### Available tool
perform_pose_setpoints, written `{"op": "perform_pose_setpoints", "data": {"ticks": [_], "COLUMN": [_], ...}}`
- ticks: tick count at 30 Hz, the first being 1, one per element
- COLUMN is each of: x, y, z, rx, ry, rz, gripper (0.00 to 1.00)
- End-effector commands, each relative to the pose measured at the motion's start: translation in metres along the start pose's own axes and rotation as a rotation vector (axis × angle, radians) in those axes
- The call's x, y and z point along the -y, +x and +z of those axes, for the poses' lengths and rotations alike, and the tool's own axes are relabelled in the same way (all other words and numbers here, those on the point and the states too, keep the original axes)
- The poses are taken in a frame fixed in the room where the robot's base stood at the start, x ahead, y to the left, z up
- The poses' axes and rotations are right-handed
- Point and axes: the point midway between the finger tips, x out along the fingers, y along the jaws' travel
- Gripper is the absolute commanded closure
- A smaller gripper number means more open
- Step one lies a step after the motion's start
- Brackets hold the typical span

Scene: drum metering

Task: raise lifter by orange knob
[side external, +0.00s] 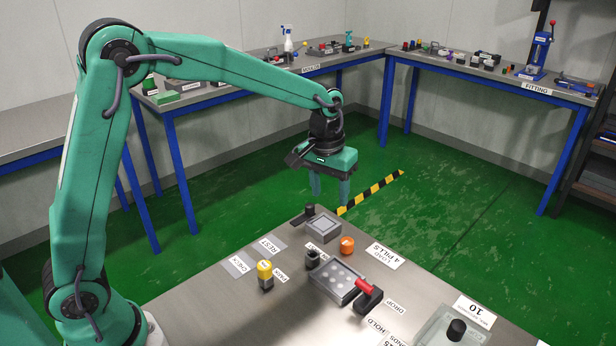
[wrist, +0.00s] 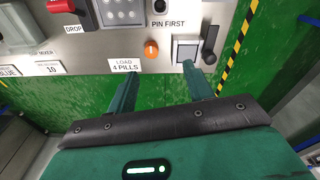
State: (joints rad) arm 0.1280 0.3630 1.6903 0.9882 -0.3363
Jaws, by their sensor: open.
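The orange knob (side external: 347,245) is a short round cap near the far edge of the steel table, beside the LOAD 4 PILLS label. In the wrist view the orange knob (wrist: 151,48) appears just beyond the fingertips, between their lines. A lifter body under it cannot be made out. My gripper (side external: 330,202) hangs above and beyond the table's far edge, fingers pointing down, apart from the knob. It also shows in the wrist view (wrist: 160,72), with its two fingers spread and nothing between them.
A grey square unit (side external: 322,229) with a dark post stands close to the knob. A pill tray (side external: 337,280) and a red-handled DROP lever (side external: 366,293) stand nearer. A yellow-topped peg (side external: 265,273) is at left. Green floor lies open beyond the table.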

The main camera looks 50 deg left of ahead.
Motion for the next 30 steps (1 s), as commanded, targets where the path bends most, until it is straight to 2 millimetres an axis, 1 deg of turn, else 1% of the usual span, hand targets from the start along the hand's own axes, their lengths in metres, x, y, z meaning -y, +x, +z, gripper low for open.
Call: {"op": "perform_pose_setpoints", "data": {"ticks": [1, 6, 9, 12, 16, 25, 30], "x": [-0.005, -0.018, -0.024, -0.028, -0.030, -0.030, -0.029], "y": [0.012, 0.047, 0.064, 0.075, 0.083, 0.087, 0.098], "z": [-0.006, -0.021, -0.027, -0.030, -0.033, -0.033, -0.031], "rx": [0.016, 0.056, 0.074, 0.086, 0.093, 0.094, 0.096], "ry": [-0.005, -0.029, -0.040, -0.048, -0.053, -0.054, -0.054], "rz": [-0.005, -0.020, -0.027, -0.032, -0.035, -0.036, -0.037], "gripper": [0.48, 0.48, 0.48, 0.48, 0.48, 0.48, 0.48]}}
